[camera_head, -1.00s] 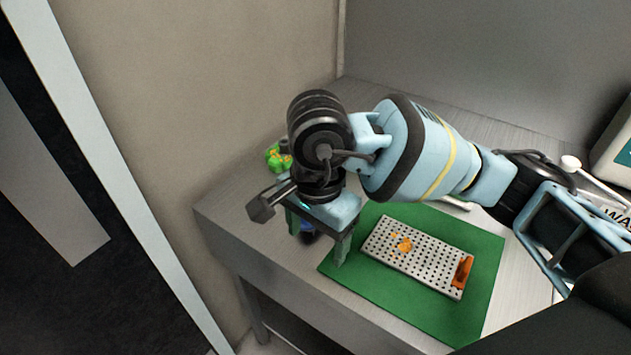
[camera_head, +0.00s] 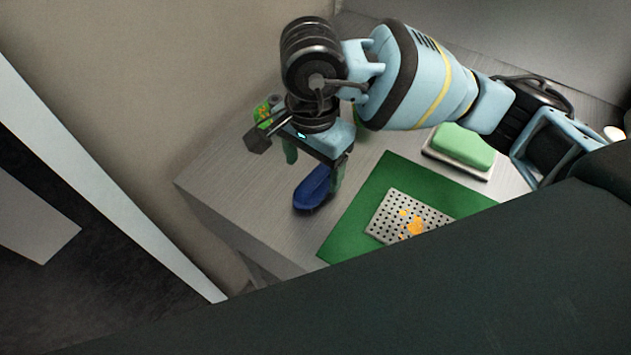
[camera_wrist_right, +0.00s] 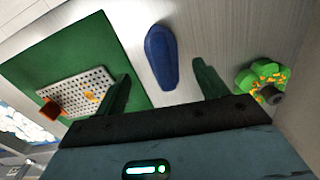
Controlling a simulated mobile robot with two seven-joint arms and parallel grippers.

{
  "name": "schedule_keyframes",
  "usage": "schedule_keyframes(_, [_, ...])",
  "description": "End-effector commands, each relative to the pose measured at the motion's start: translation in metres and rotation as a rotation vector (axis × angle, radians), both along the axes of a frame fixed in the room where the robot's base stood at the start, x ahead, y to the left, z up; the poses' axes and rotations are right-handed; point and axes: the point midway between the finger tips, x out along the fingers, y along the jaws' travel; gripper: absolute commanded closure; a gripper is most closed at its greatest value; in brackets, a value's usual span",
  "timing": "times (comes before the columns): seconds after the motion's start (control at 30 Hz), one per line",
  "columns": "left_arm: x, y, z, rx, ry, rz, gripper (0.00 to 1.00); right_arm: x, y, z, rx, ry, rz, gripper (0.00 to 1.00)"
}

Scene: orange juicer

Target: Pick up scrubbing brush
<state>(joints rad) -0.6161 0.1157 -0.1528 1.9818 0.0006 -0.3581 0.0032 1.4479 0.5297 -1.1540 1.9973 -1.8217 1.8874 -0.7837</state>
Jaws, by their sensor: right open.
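A blue, oblong object (camera_head: 313,189), which looks like the scrubbing brush, lies on the grey table left of the green mat. Its bristles cannot be made out. In the right wrist view the blue brush (camera_wrist_right: 161,57) lies lengthwise between the two green fingers, with clear gaps on both sides. My right gripper (camera_head: 314,166) is open and empty, pointing down over the brush; part of the brush is hidden behind a finger in the head view. My left gripper is not in view.
The green mat (camera_head: 345,236) holds a perforated metal tray (camera_head: 382,222) with orange bits. A green sponge (camera_head: 463,146) lies on a pale tray behind. A green, orange-spotted object (camera_wrist_right: 262,78) stands near the wall. A large dark shape covers the lower right of the head view.

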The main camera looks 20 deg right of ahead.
Motion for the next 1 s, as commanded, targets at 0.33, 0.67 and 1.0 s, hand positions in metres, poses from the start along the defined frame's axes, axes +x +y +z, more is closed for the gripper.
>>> schedule_keyframes(0.33, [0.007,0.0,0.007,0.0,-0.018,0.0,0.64,0.003,-0.003,-0.023,0.0,0.002,-0.002,0.28])
schedule_keyframes(0.67, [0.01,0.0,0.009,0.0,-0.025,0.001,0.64,0.005,-0.003,-0.054,0.0,-0.001,0.002,0.28])
schedule_keyframes(1.0, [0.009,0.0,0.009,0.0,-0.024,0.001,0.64,0.005,-0.003,-0.054,0.0,-0.001,0.001,0.47])
